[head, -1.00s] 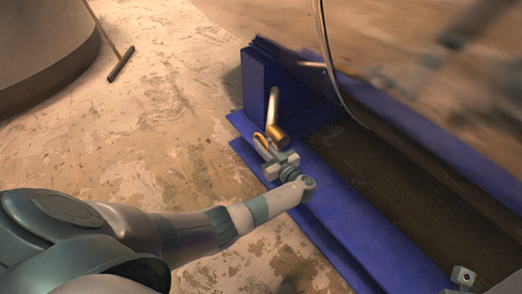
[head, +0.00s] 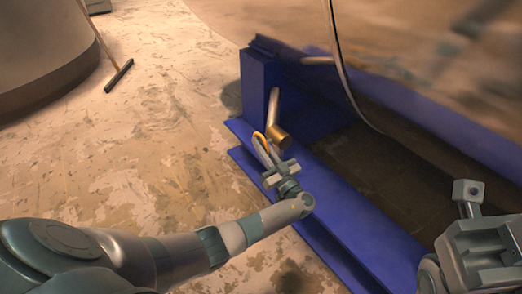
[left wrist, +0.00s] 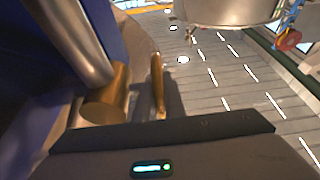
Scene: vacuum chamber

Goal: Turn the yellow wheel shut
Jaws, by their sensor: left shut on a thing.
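The yellow wheel (head: 259,139) shows as a thin curved rim beside a brass valve body (head: 278,137) on a bent metal pipe. My left gripper (head: 265,152) reaches it from below and is shut on its rim. In the left wrist view the wheel (left wrist: 158,84) is seen nearly edge-on, just beyond the dark gripper body. The brass body (left wrist: 106,97) and pipe are to its left. The fingertips are hard to make out. Part of my right arm (head: 480,245) shows at the lower right; its finger opening cannot be made out.
A blue steel frame (head: 258,85) stands around the valve, with a long blue beam (head: 360,235) running to the lower right. A dark cable (head: 342,75) hangs near it. The worn floor (head: 150,130) at left is open, with a dark-ended rod (head: 119,76) on it.

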